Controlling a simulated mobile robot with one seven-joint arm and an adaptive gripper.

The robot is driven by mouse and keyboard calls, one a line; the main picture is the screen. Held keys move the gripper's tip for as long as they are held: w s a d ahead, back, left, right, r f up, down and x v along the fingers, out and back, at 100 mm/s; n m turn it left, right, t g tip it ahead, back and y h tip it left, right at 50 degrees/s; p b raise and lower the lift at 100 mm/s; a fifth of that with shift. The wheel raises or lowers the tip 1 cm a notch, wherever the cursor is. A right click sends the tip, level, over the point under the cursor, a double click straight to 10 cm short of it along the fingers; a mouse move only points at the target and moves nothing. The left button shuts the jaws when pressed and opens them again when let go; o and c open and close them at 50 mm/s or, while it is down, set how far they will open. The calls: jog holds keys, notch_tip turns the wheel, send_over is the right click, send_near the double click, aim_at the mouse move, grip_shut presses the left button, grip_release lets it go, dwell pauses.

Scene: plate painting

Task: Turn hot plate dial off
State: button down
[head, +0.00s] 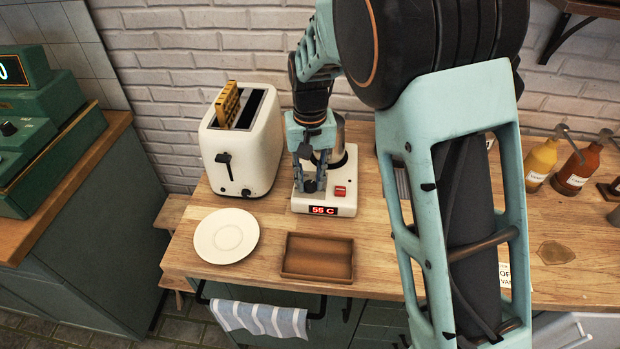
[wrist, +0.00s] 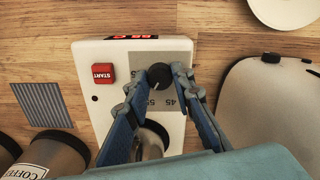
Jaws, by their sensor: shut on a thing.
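The white hot plate (head: 333,202) stands on the wooden counter beside the toaster. Its red display (head: 324,211) reads 55 C. The black dial (wrist: 159,76) is on its top face, next to a printed scale with 45 and 55. My gripper (head: 309,184) reaches down from above, with the dial between its fingertips. It is shut on the dial, which the fingers partly hide in the head view. A metal container (head: 339,132) stands on the hot plate behind my gripper.
A cream toaster (head: 241,140) with a yellow slice is close on the left. A white plate (head: 226,236) and a brown tray (head: 318,257) lie in front. A red START button (wrist: 103,74) is beside the dial. Sauce bottles (head: 577,167) stand at the right.

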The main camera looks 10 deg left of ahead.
jog(key=shift+n, duration=0.4)
jog(key=n+b, duration=0.1)
jog(key=n, duration=0.4)
jog(key=shift+w, duration=0.1)
jog(key=n, duration=0.6)
jog(key=shift+r+n+p, duration=0.1)
jog(key=shift+n+p, duration=0.2)
jog(key=shift+n, duration=0.1)
jog(key=n+p, duration=0.2)
jog(key=n, duration=0.4)
jog(key=n+p, duration=0.2)
jog(key=n, duration=0.3)
jog(key=shift+n, duration=0.3)
jog(key=c, duration=1.7)
grip_release()
jog(key=shift+o, duration=0.2)
